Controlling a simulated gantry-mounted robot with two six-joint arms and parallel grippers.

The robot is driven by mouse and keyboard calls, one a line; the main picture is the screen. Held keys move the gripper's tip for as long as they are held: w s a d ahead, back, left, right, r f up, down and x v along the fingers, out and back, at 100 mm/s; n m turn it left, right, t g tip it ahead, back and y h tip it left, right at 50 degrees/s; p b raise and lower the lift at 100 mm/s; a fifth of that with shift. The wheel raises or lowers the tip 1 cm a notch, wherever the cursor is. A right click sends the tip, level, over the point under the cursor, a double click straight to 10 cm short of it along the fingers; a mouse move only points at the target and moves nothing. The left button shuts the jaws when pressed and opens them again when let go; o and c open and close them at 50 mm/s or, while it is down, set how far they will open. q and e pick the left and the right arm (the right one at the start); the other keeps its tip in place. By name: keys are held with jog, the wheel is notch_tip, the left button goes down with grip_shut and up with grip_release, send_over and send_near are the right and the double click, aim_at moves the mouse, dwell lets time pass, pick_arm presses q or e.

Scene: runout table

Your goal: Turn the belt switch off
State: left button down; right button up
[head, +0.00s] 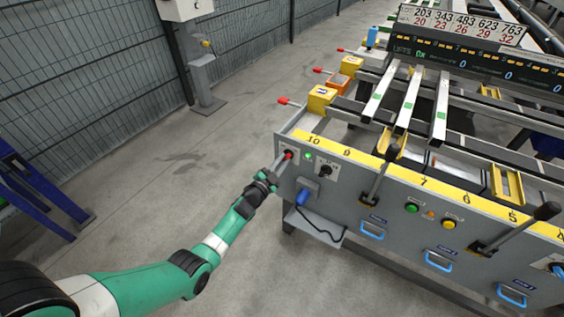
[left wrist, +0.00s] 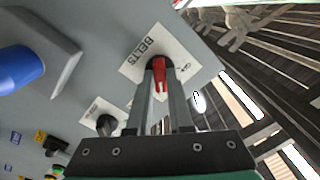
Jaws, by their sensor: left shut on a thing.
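The belt switch (head: 289,154) is a small red handle at the left end of the grey control panel (head: 345,205). In the left wrist view the red switch handle (left wrist: 159,76) sits on a white plate marked BELTS (left wrist: 145,45). My left gripper (head: 281,164) is at the switch. In the left wrist view the fingers of my left gripper (left wrist: 160,72) stand on either side of the red handle and are shut on it. The fingers hide part of the plate. My right gripper is not in view.
A lit green lamp (head: 308,157) and a black knob (head: 326,171) sit right of the switch. A blue item (head: 302,197) is below, above a small grey shelf (head: 313,225). Black levers (head: 376,180) stick out further right. The concrete floor (head: 150,170) at left is clear.

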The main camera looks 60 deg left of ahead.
pick_arm(q)
jog(key=n+p, duration=0.1)
jog(key=n, duration=0.3)
jog(key=n+p, duration=0.1)
jog(key=n, duration=0.4)
jog(key=n+p, duration=0.1)
jog(key=n, duration=0.3)
jog(key=shift+d, duration=0.1)
jog(key=shift+n, duration=2.2)
jog(key=c, duration=0.8)
grip_release()
